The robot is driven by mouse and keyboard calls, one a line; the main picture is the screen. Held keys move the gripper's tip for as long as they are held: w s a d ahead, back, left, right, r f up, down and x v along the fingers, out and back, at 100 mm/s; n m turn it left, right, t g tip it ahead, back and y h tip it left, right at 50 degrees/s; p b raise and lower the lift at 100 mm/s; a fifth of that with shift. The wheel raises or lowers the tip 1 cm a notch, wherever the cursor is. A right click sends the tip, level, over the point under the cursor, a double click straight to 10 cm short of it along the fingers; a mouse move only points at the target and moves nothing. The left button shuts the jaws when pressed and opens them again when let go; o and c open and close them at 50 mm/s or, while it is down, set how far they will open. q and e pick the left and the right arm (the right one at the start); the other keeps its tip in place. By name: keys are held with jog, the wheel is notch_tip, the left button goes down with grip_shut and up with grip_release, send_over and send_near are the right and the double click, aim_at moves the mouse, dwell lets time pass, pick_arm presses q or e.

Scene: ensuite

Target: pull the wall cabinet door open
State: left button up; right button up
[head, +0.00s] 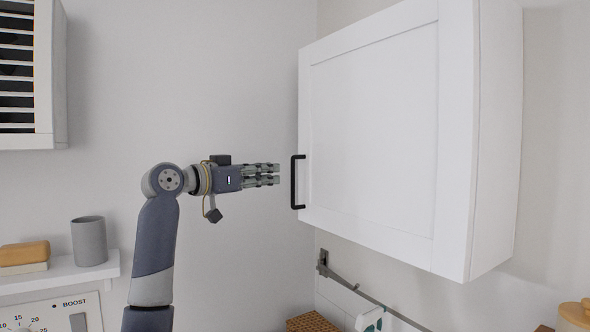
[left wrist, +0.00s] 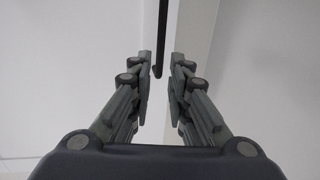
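The white wall cabinet hangs at the upper right in the head view, with its flat door (head: 375,135) shut. A black bar handle (head: 294,182) stands upright at the door's lower left edge. My left gripper (head: 278,174) points right at the handle and is a short way left of it, apart from it. In the left wrist view its fingers (left wrist: 162,68) are open with a gap between them. The handle's lower end (left wrist: 159,62) shows in that gap, beyond the fingertips. My right gripper is in neither view.
A grey cup (head: 89,241) and a soap-like block (head: 24,254) stand on a small white shelf (head: 62,275) at the left. A grey rail (head: 362,290) runs on the wall below the cabinet. A slatted white unit (head: 58,75) hangs at the upper left.

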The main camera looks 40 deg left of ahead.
pick_arm(q)
jog(key=w+p, duration=0.1)
jog(key=w, duration=0.1)
jog(key=w+p, duration=0.1)
jog(key=w, duration=0.2)
jog(key=w+p, duration=0.1)
jog(key=w, duration=0.2)
jog(key=shift+w+d+p, duration=0.25)
jog(key=shift+d+p, duration=0.05)
jog(key=shift+d, duration=0.05)
jog(key=shift+w, duration=0.2)
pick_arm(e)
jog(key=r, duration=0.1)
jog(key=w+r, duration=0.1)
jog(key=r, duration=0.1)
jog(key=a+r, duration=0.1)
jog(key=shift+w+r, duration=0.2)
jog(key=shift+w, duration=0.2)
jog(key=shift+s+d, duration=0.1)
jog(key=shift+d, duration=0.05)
pick_arm(q)
grip_shut()
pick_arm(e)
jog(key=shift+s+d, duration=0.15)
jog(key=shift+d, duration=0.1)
